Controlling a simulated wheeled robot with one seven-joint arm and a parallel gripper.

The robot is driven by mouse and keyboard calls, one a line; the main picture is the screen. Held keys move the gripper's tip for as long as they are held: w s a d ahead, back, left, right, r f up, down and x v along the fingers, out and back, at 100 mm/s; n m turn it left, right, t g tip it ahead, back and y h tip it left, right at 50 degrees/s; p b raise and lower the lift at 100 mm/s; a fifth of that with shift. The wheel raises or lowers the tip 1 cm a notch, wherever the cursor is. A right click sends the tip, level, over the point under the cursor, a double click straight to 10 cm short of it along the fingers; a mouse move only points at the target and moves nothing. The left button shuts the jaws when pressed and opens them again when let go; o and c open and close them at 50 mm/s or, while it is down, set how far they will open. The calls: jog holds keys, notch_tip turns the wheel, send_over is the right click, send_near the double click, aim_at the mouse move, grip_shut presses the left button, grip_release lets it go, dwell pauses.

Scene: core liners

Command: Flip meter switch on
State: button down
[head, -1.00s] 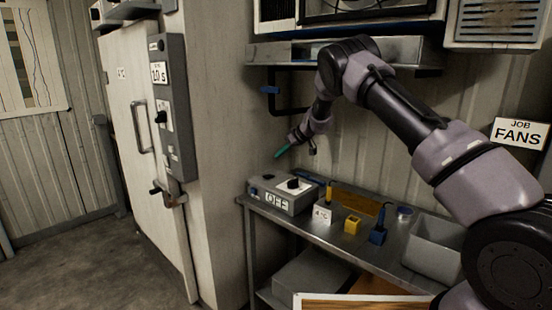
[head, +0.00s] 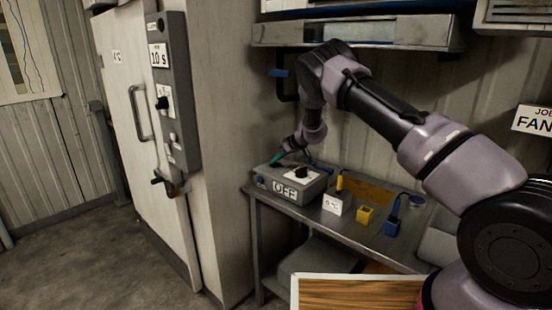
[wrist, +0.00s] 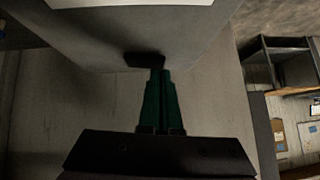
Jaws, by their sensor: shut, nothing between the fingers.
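The meter is a grey box (head: 310,187) with a white "OFF" label on its front, standing at the left end of the metal bench. It has a black knob (head: 301,172) on a white plate on top. My gripper (head: 275,160) is shut, its green fingers pointing down at the back left of the meter's top. In the wrist view, the shut fingers (wrist: 159,76) end at a small dark piece (wrist: 143,60) at the edge of a grey surface. I cannot tell whether they touch it or whether it is a switch.
A white "4 °C" block (head: 336,205), a yellow block (head: 366,215) and a blue holder (head: 392,226) stand on the bench (head: 345,235) right of the meter. A shelf (head: 360,32) hangs above. A tall cabinet door (head: 140,150) with a control panel (head: 178,90) is at left.

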jog(key=shift+s+a+f+h, duration=0.1)
jog(key=shift+s+f+h, duration=0.05)
jog(key=shift+f+h, duration=0.2)
dwell(0.3)
jog(key=shift+w+d+r, duration=0.35)
jog(key=shift+w+d, duration=0.15)
jog(key=shift+w, duration=0.15)
